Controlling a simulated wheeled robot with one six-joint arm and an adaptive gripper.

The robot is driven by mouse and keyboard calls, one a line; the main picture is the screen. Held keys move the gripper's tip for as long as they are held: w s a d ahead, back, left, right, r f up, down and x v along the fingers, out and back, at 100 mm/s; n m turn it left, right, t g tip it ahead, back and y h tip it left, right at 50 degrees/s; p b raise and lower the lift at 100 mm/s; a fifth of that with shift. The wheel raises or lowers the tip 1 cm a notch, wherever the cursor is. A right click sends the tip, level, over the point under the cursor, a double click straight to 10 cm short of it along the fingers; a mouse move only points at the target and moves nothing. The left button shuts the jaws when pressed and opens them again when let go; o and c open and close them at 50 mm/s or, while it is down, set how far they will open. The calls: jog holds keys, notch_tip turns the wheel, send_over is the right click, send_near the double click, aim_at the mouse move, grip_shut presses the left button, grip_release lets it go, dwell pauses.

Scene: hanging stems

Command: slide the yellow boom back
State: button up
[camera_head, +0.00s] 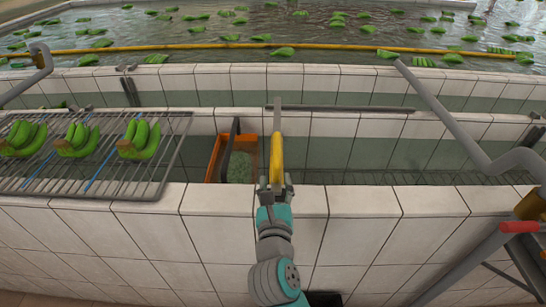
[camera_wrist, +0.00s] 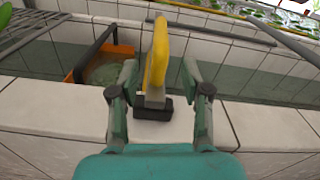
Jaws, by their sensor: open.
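A long yellow boom (camera_head: 190,46) lies across the water of the far basin, from the left edge almost to the right. My gripper (camera_head: 276,186) is over the near tiled wall, well short of that boom. In the wrist view my gripper (camera_wrist: 160,92) is open, with a finger on each side of an upright yellow piece (camera_wrist: 156,62) with a dark block (camera_wrist: 153,107) at its foot. The yellow piece also shows in the head view (camera_head: 276,152). I cannot tell whether it joins the boom or whether the fingers touch it.
Green banana clusters (camera_head: 139,139) sit on a wire rack (camera_head: 150,190) at left. An orange crate (camera_head: 213,160) stands in the trough left of my gripper. A bent grey pipe (camera_head: 445,115) crosses at right. More green bunches (camera_head: 283,52) float around the boom.

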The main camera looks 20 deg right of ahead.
aim_at(277, 158)
jog(key=x, duration=0.9)
jog(key=shift+w+d, duration=0.15)
jog(key=shift+w, duration=0.05)
grip_shut()
